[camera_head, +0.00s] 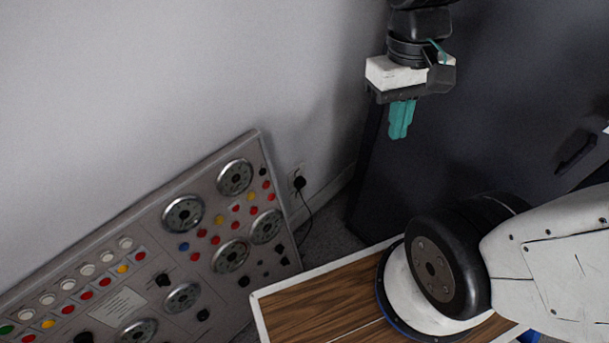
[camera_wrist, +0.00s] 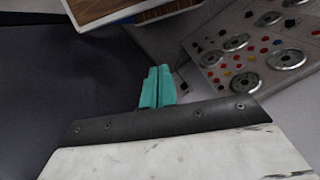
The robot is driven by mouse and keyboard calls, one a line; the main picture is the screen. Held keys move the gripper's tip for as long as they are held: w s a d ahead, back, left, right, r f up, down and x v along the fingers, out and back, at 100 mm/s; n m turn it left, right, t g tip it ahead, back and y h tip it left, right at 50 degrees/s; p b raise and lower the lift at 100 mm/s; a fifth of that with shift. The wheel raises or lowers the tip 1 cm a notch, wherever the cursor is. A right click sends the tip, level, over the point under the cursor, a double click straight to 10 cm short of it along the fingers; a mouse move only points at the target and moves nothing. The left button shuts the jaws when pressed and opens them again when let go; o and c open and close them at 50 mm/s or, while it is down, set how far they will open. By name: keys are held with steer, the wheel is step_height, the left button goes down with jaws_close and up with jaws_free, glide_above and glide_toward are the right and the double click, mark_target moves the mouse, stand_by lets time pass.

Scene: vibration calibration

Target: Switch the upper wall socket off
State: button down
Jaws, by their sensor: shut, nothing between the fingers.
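The wall socket (camera_head: 296,173) is a small pale plate low on the wall, just right of the control panel. A black plug (camera_head: 300,183) sits in its lower part, with a black cord hanging down. The switch position is too small to tell. My gripper (camera_head: 399,136) has teal fingers pointing down, shut and empty, above and to the right of the socket, in front of the dark cabinet. The fingers also show in the wrist view (camera_wrist: 158,72), closed together. I cannot make out the socket clearly in the wrist view.
A grey control panel (camera_head: 110,250) with dials and coloured buttons leans at the left; it also shows in the wrist view (camera_wrist: 205,35). A dark cabinet (camera_head: 480,130) stands at the right. A wood-topped table (camera_head: 310,305) with white edging is in front. Open space lies between gripper and wall.

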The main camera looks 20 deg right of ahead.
steer(key=w+d+f+n+g, duration=0.1)
steer(key=w+d+f+n, duration=0.15)
steer(key=w+f, duration=0.6)
steer(key=w+d+f+n, duration=0.2)
steer(key=w+d+f, duration=0.15)
steer(key=f, duration=1.05)
step_height(320, 180, down, 27)
steer(key=w+n+t+y, duration=0.15)
steer(key=n+t, duration=0.25)
steer(key=n, duration=0.5)
step_height(320, 180, down, 5)
steer(key=w+a+n+t+y, duration=0.1)
steer(key=w+a+n+t, duration=0.2)
steer(key=n, duration=0.2)
steer(key=w+a+r+n+t+y, duration=0.1)
steer(key=w+r+n+t, duration=0.3)
steer(key=w, duration=0.3)
steer(key=shift+r+n+t, duration=0.3)
steer(key=shift+n+t, duration=0.05)
steer(key=shift+t, duration=0.05)
steer(key=shift+a, duration=0.1)
